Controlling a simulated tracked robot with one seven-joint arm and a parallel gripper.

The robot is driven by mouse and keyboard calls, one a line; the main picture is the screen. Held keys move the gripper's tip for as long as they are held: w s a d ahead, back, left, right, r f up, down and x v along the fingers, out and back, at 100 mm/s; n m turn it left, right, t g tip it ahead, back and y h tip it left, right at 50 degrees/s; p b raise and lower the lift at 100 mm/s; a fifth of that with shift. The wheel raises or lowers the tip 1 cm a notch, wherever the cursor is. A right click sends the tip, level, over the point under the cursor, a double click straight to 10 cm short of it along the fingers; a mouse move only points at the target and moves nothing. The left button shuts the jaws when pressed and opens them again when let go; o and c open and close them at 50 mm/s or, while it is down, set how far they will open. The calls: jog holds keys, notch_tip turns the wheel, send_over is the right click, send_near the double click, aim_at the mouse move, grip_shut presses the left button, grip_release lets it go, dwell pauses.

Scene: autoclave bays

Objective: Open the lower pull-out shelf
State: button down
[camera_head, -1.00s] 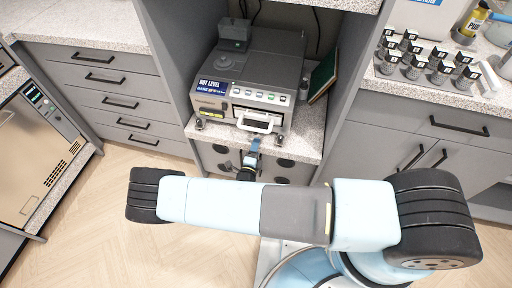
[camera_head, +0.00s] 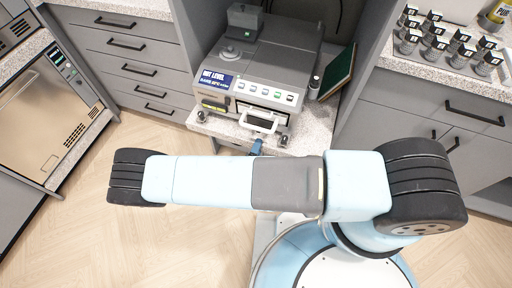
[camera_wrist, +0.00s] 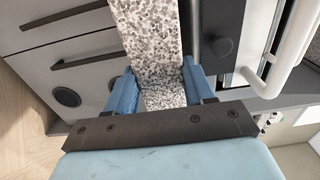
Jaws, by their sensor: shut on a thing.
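The lower pull-out shelf (camera_head: 312,137) is a pale speckled slab carrying a grey device. It juts out from the bay between the grey cabinets. My gripper (camera_wrist: 160,85) is shut on the shelf's front edge, which also shows in the wrist view (camera_wrist: 150,40). One blue finger is on each side of the slab. In the head view my gripper (camera_head: 256,146) is mostly hidden behind my arm; only a bit of blue shows at the shelf's front edge.
The grey device (camera_head: 262,75) has a white handle (camera_head: 260,122) at its front. A dark green book (camera_head: 338,75) leans beside it. Drawers (camera_head: 135,70) stand left, a counter with several small jars (camera_head: 450,42) right. Wooden floor in front is free.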

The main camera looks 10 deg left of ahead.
jog(key=shift+a+f, duration=0.2)
jog(key=c, duration=0.7)
grip_release()
jog(key=o, duration=0.3)
jog(key=shift+d+r, duration=0.1)
jog(key=v, duration=1.4)
jog(key=shift+w, duration=0.1)
